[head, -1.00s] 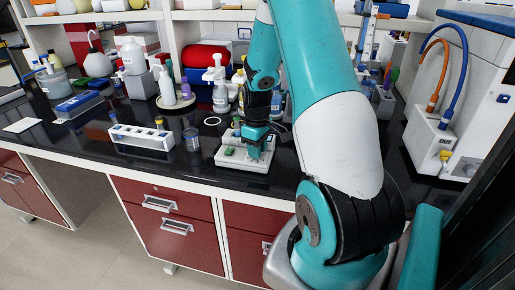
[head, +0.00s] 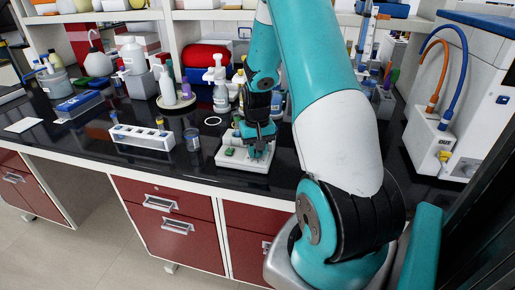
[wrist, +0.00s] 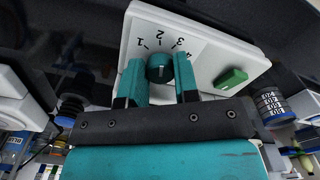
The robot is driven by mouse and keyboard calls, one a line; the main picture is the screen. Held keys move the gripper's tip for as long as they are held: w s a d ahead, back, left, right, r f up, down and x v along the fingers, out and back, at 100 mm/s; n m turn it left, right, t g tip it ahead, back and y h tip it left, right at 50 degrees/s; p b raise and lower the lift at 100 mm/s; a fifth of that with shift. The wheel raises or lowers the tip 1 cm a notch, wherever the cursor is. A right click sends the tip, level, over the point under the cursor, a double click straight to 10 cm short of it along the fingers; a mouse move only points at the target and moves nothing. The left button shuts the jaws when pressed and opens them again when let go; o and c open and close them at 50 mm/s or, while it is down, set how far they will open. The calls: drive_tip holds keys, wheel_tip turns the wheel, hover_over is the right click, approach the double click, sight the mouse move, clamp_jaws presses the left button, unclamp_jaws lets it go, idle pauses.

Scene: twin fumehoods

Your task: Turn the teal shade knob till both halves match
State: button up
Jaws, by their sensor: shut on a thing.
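The teal shade knob (wrist: 159,66) sits on a white panel (wrist: 205,32) with a dial numbered 1 to 4. A pale line on the knob runs roughly in line with the 2; which end is the pointer is hard to tell. My gripper (wrist: 160,80) is shut on the knob, one teal finger on each side. In the head view my gripper (head: 259,150) reaches down onto the white panel (head: 228,161) and hides the knob. A green block (wrist: 231,79) stands on the panel beside the dial. I cannot make out two halves to compare.
A white tube rack (head: 142,138) and a clear beaker (head: 192,140) stand left of the panel. Bottles stand behind it, with a white pump bottle (head: 220,93) close by. A white machine with hoses (head: 437,135) is at the right.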

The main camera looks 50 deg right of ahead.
drive_tip(key=m, duration=0.6)
drive_tip(key=shift+w+r+m, duration=0.1)
drive_tip(key=shift+w+m, duration=0.05)
drive_tip(key=shift+m, duration=0.15)
idle(0.5)
drive_tip(key=o, duration=0.6)
drive_tip(key=shift+o, duration=0.2)
wheel_tip(320, 180, up, 17)
drive_tip(key=b, duration=0.1)
drive_tip(key=shift+r, duration=0.2)
